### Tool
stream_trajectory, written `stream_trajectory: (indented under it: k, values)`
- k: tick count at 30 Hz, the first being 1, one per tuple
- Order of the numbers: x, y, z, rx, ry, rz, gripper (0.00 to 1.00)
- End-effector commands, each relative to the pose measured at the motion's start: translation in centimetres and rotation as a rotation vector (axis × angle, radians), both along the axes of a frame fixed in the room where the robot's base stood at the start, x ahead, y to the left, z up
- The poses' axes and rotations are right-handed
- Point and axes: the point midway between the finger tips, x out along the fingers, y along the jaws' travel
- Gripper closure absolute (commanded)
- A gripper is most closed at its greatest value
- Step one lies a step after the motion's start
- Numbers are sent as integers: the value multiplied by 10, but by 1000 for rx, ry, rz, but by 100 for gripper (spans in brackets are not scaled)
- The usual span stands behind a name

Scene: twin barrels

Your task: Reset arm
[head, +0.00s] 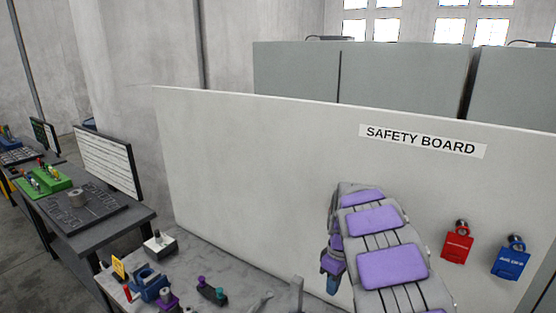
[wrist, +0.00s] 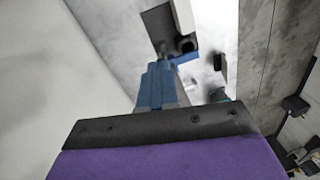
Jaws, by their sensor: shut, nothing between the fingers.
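My arm, grey with purple pads, rises in front of the safety board (head: 260,150) in the head view. My gripper (head: 331,285) hangs at the left side of the arm, pointing down, above the workbench and clear of it. In the wrist view my gripper's blue fingers (wrist: 158,88) are together and hold nothing. My own arm hides part of the board and bench.
A red padlock (head: 457,245) and a blue padlock (head: 511,261) hang on the board to the right. Small items, including a blue vise-like piece (head: 150,284) and a white switch box (head: 160,243), stand on the bench. Another table (head: 130,217) is at left.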

Motion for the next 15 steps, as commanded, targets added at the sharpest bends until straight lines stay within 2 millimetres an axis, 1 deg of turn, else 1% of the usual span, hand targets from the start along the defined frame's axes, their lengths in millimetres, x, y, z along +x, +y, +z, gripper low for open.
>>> stream_trajectory:
  k: [1,5,6,11,14,15]
  values:
    - [-11,0,7,-15,-1,-37,100]
    - [-40,-4,23,-49,7,-140,100]
    - [-50,-6,27,-57,11,-171,100]
    - [-90,-11,40,-85,24,-288,100]
    - [-116,-12,47,-97,28,-358,100]
    - [-127,-12,48,-101,34,-383,100]
